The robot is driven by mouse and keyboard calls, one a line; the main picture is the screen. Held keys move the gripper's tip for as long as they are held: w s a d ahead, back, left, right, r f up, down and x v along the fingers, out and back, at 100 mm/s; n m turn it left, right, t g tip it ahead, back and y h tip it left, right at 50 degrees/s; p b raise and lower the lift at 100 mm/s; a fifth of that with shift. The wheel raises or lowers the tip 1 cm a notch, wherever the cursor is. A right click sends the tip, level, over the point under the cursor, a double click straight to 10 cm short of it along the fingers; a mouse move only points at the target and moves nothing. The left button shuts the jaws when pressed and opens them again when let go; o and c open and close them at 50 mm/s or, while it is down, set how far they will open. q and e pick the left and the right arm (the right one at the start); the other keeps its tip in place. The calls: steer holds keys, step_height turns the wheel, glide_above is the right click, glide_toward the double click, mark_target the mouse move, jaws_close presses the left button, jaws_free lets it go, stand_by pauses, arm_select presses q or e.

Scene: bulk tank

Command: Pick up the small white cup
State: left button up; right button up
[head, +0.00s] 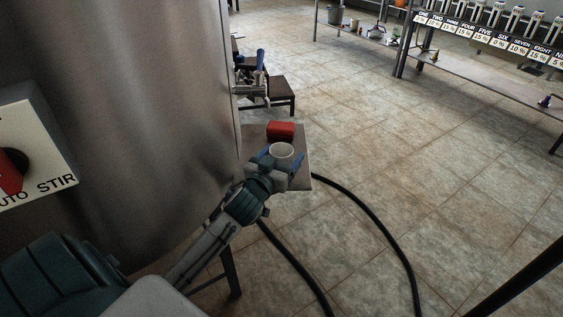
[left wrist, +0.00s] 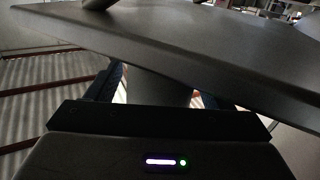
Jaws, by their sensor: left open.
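The small white cup (head: 281,152) stands upright at the near part of a small grey table (head: 301,181) beside the tank. My left gripper (head: 282,162) is at the cup, with its blue fingers open, one on each side of it. The gripper hides the cup's lower part, and I cannot tell whether a finger touches it. In the dark left wrist view, a grey shape, apparently the cup (left wrist: 158,87), shows between the fingers, close to a broad dark slab. My right gripper is not in view.
A red object (head: 281,130) lies just behind the cup. The large steel tank (head: 150,90) stands close on the left, with a valve (head: 250,80) on its side. Black hoses (head: 375,222) curve over the tiled floor. A shelf with numbered labels (head: 485,38) stands far right.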

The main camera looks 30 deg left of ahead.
arm_select(q)
steer(key=shift+w, duration=0.6)
steer(key=c, duration=1)
steer(key=shift+c, duration=0.2)
